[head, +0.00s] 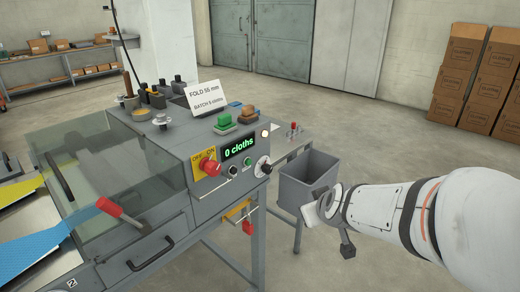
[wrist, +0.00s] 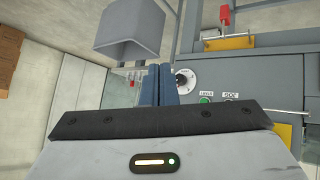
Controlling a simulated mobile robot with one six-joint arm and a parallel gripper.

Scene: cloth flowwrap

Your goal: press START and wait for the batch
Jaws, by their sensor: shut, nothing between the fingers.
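The control panel of the grey wrapping machine (head: 145,175) carries a small green button (head: 247,161), which also shows in the wrist view (wrist: 205,100). Its label is upside down there and too small to read surely. A dark button (head: 233,170) sits beside it, with a label that looks like JOG in the wrist view. The green display (head: 238,147) reads "0 cloths". A card (head: 206,98) reads "FOLD 55 mm, BATCH 6 cloths". My gripper (wrist: 158,84) is shut and empty, apart from the panel. In the head view its fingertips are hard to make out.
A red rotary switch (head: 208,166) on a yellow plate and a black-and-silver dial (head: 262,166) flank the buttons. A grey bin (head: 305,185) stands right of the machine, near my arm. Stacked cartons (head: 460,75) are at the back right. Open floor lies behind.

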